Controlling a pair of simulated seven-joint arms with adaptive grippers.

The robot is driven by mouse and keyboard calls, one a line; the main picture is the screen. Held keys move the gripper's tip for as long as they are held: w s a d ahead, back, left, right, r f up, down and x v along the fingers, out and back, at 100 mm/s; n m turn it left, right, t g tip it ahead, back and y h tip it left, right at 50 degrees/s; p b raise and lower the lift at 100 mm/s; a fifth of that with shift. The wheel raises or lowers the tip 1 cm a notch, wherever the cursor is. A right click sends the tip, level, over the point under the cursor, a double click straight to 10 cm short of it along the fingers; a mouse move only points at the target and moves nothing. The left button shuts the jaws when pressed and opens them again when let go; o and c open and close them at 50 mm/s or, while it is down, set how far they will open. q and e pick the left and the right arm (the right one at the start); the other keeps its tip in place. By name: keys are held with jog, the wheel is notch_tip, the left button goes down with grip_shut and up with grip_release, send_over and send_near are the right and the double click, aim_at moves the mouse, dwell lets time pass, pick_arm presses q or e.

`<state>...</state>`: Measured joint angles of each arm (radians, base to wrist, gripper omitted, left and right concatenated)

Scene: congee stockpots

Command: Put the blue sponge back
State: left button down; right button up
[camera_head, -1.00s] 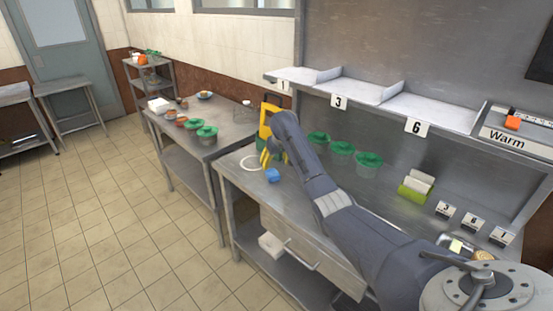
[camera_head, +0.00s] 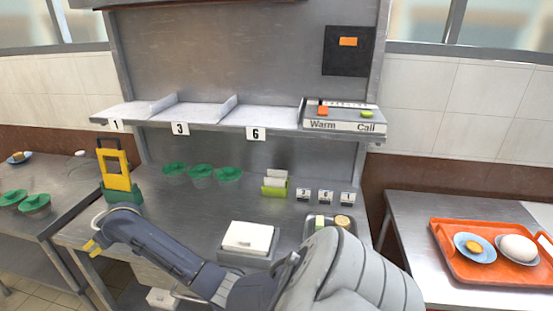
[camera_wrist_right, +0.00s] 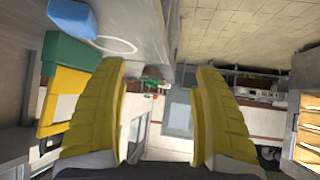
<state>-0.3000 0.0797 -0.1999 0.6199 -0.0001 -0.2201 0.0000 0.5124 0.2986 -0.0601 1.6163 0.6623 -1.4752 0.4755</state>
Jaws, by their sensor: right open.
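The blue sponge (camera_wrist_right: 73,17) shows at the top left of the right wrist view, on the metal counter beside a white ring. In the head view I cannot see it; my right arm covers that part of the counter. My right gripper (camera_head: 92,247) is at the counter's left end in the head view. In the wrist view its yellow fingers (camera_wrist_right: 160,112) are apart with nothing between them, and the sponge lies off to one side. A green and yellow holder (camera_head: 118,184) stands upright on the counter's left end. My left gripper is not in view.
Green-lidded tubs (camera_head: 201,174) and a lime card holder (camera_head: 274,184) stand along the counter's back. A white-topped box (camera_head: 248,237) sits mid-counter. A numbered shelf (camera_head: 195,112) hangs above. An orange tray (camera_head: 455,267) with plates is on the right table.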

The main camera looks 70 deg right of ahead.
jog(key=s+a+f+n+t+y, duration=0.1)
jog(key=s+a+f+t, duration=0.15)
jog(key=s+a, duration=0.4)
jog(key=s+a+f+g, duration=0.15)
jog(key=s+f, duration=0.25)
jog(key=f, duration=0.9)
jog(key=s+f+g, duration=0.2)
jog(key=s+f, duration=0.2)
jog(key=f, duration=1)
jog(key=s+f+g, duration=0.2)
jog(key=s+f, duration=1.2)
jog(key=f, duration=0.2)
jog(key=s+f+n+g, duration=0.1)
jog(key=s+f, duration=0.5)
jog(key=s, duration=0.8)
jog(key=s+a+f+g, duration=0.1)
jog(key=s+f, duration=0.5)
jog(key=s, duration=0.9)
jog(key=s+a+f+n+g, duration=0.1)
jog(key=s+f+g, duration=0.2)
jog(key=s+f, duration=0.4)
jog(key=s, duration=0.7)
jog(key=shift+s+a+n+g, duration=0.2)
jog(key=shift+s+n+g, duration=0.1)
